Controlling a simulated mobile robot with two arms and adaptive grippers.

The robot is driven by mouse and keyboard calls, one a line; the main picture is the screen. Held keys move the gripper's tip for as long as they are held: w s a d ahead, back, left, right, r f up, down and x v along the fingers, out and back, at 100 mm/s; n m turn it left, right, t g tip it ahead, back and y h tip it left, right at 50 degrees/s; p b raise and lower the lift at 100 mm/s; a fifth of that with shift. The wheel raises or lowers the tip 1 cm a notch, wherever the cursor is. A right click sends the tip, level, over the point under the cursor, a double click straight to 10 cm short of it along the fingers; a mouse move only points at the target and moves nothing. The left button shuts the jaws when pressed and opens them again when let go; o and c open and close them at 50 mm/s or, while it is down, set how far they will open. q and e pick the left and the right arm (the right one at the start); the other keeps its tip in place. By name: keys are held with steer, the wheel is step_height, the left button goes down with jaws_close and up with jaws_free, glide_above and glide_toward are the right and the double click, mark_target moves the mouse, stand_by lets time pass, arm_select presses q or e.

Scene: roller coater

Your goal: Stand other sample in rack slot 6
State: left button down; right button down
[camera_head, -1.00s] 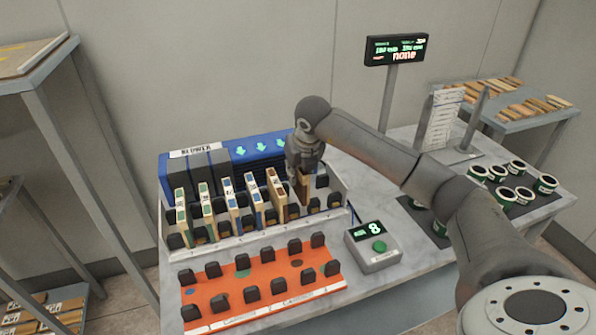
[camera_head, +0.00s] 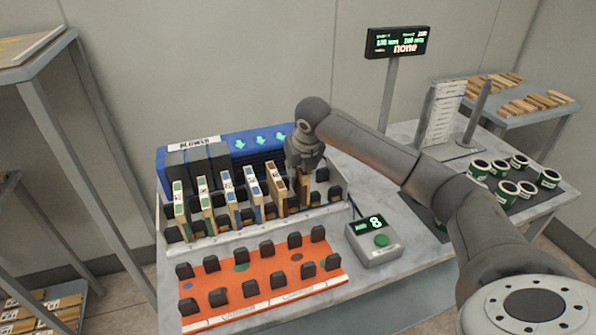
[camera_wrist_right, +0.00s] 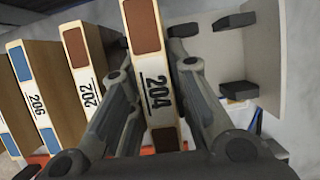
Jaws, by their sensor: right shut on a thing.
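My right gripper (camera_head: 303,160) is shut on a sample panel marked 204 (camera_wrist_right: 155,75), a wooden board with brown patches on its edge. The gripper holds it upright from above at the sample rack (camera_head: 270,227), just right of the other standing samples. Its lower part shows below the fingers in the head view (camera_head: 304,190); I cannot tell whether its bottom rests in the slot. Panel 202 (camera_wrist_right: 85,65), with brown patches, stands beside it on the left, then panel 206 (camera_wrist_right: 35,95), with blue patches. My left gripper is not in view.
A blue blower unit (camera_head: 245,150) stands behind the rack. An orange holder (camera_head: 255,263) with black posts lies in front. A grey box with a green button (camera_head: 375,243) is at the right. Free rack slots (camera_head: 325,190) lie right of the gripper.

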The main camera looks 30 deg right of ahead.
steer(key=shift+f+b, duration=0.75)
steer(key=shift+f, duration=0.35)
steer(key=c, duration=0.9)
jaws_free()
steer(key=shift+r+p, duration=2.5)
steer(key=shift+r, duration=1.55)
steer(key=shift+f, duration=0.1)
